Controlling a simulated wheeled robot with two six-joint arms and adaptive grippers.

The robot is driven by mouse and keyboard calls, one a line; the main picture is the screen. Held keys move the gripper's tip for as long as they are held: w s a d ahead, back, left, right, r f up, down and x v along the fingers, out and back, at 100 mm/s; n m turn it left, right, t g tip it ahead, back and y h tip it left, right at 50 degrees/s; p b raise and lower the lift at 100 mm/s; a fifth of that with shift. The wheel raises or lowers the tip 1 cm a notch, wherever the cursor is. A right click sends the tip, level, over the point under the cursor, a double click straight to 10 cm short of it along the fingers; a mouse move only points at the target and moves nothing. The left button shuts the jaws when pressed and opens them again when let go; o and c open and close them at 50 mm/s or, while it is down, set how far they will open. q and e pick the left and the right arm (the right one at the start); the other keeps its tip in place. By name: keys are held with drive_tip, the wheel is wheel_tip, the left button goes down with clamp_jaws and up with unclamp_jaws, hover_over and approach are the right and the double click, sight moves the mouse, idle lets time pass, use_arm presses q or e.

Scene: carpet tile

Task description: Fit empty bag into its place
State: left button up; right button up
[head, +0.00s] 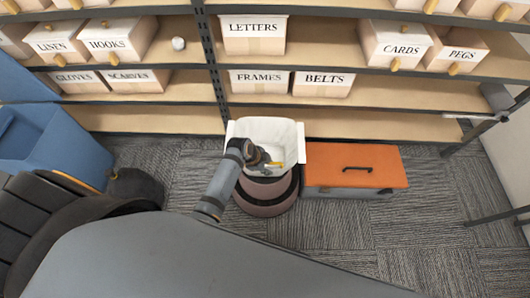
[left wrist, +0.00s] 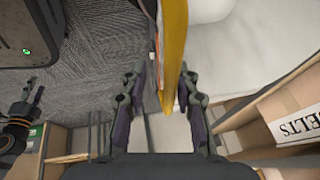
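A white open bag (head: 265,130) with flared side edges sits at the mouth of a pinkish-brown round bin (head: 266,198) with dark bands. My left gripper (head: 268,163) is at the bag's near side, beside a small yellow piece (head: 276,164). In the left wrist view my left gripper (left wrist: 160,108) has its fingers apart, with a yellow strip (left wrist: 173,50) reaching between them. The strip is closer to the right-hand finger; contact is unclear. White material (left wrist: 245,55) lies beyond it. What appears to be my right gripper (left wrist: 25,105) is at the left edge there, its opening unclear.
Shelves with labelled boxes, such as BELTS (head: 324,82) and FRAMES (head: 258,81), stand behind the bin. An orange-topped toolbox (head: 350,165) stands close to its right. A blue container (head: 50,140) is at left. Carpet (head: 330,225) in front is clear.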

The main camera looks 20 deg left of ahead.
use_arm(q)
drive_tip(key=shift+x, duration=1.2)
drive_tip(key=shift+a, duration=0.1)
drive_tip(key=shift+c, duration=0.3)
clamp_jaws()
drive_tip(key=shift+r, duration=0.1)
